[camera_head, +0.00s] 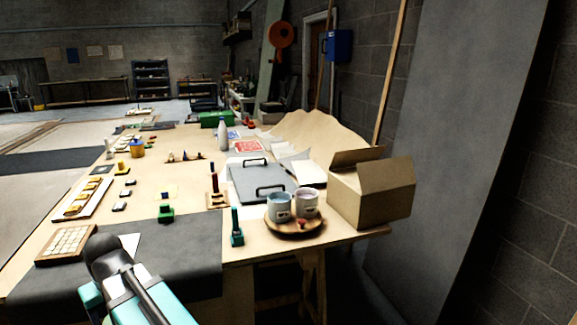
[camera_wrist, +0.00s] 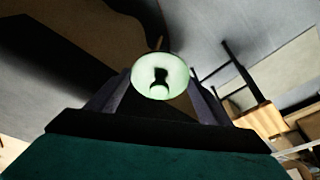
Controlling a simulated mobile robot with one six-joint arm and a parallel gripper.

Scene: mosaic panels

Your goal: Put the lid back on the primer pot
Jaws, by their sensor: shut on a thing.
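In the wrist view, my gripper (camera_wrist: 159,88) is shut on a pale green round piece that looks like the lid (camera_wrist: 178,78). It has a small dark knob shape at its middle. The lid is held between the fingertips, and no surface shows directly under it. In the head view, my arm reaches in at the lower left, and the lid cannot be made out there. I cannot tell for sure which thing is the primer pot; a small yellow and blue jar (camera_head: 137,148) stands far back on the left of the table.
Two mugs (camera_head: 280,206) stand on a round wooden tray (camera_head: 289,231) at the table's right front. An open cardboard box (camera_head: 372,195) is beside them. A grey board with handles (camera_head: 256,182) lies behind. A dark mat (camera_head: 185,250) covers the front left, near a tile panel (camera_head: 67,244).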

